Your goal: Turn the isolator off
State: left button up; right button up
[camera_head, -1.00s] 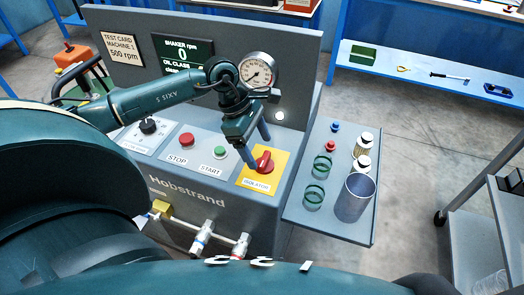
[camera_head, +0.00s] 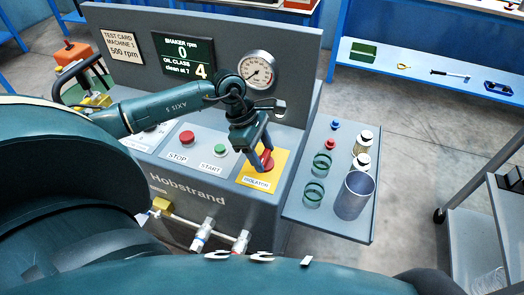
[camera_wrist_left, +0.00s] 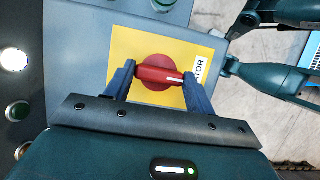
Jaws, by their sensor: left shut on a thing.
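The isolator is a red rotary handle (camera_head: 268,158) on a yellow plate (camera_head: 284,158) at the right end of the machine's sloped front panel. Its label (camera_head: 257,183) reads ISOLATOR. My left gripper (camera_head: 262,163) reaches down over the handle with its two blue fingers on either side of it, shut on it. In the left wrist view, the red handle (camera_wrist_left: 158,73) lies across the gap between the fingertips, its white-marked end toward the label (camera_wrist_left: 199,69). The fingers hide part of the handle in the head view. My right gripper is not in view.
The red STOP button (camera_head: 187,138) and green START button (camera_head: 220,150) are left of the isolator. A pressure gauge (camera_head: 258,70) and a screen (camera_head: 184,58) reading 0 rpm are behind. A side shelf (camera_head: 301,212) at right holds bottles, rings and a cup (camera_head: 354,196).

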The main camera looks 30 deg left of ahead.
pick_arm(q)
jog(key=shift+c, duration=1.1)
